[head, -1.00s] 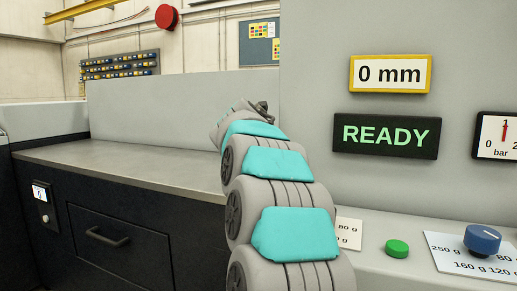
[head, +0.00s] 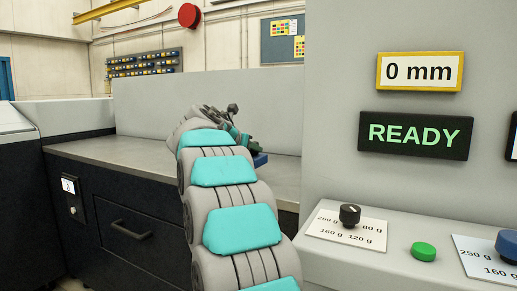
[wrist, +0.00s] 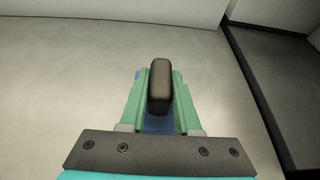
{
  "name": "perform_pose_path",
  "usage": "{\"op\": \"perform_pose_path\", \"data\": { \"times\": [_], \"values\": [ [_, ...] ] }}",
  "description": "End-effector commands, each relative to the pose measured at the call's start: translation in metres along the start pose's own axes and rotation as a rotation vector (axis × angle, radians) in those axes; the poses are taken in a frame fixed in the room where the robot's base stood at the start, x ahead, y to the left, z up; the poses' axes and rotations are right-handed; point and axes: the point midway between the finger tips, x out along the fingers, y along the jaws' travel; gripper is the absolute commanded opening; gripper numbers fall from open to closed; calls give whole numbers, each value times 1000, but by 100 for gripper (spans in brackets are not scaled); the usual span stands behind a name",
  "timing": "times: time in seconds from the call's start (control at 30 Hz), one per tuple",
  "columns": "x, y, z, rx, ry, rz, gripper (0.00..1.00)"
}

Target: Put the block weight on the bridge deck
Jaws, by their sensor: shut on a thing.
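My gripper (wrist: 159,72) has green fingers, which are shut on the dark upright handle (wrist: 159,92) of what looks like the block weight. Blue parts of the weight (wrist: 159,124) show between and beside the fingers in the wrist view. In the head view, a blue edge of the weight (head: 260,159) shows beside my arm, over the grey metal deck (head: 115,151). My arm hides most of the weight and gripper there. I cannot tell whether the weight touches the deck.
A low grey wall (head: 250,110) runs behind the deck. A tall grey cabinet with a "0 mm" display (head: 420,72) and a "READY" sign (head: 416,134) stands on the right. A black knob (head: 350,215) and green button (head: 423,252) sit below. The deck's left part is clear.

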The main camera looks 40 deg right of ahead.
Motion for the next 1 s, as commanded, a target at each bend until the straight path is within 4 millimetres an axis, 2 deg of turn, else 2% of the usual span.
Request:
{"op": "perform_pose_path", "data": {
  "times": [0.03,0.33,0.73,0.77,1.0],
  "values": [
    [-2,5,0,-1,-5,3,0],
    [10,2,-28,-1,-3,0,0],
    [11,3,-30,0,-5,2,0],
    [12,3,-32,1,-2,2,32],
    [12,3,-33,0,-1,1,59]
  ]
}}
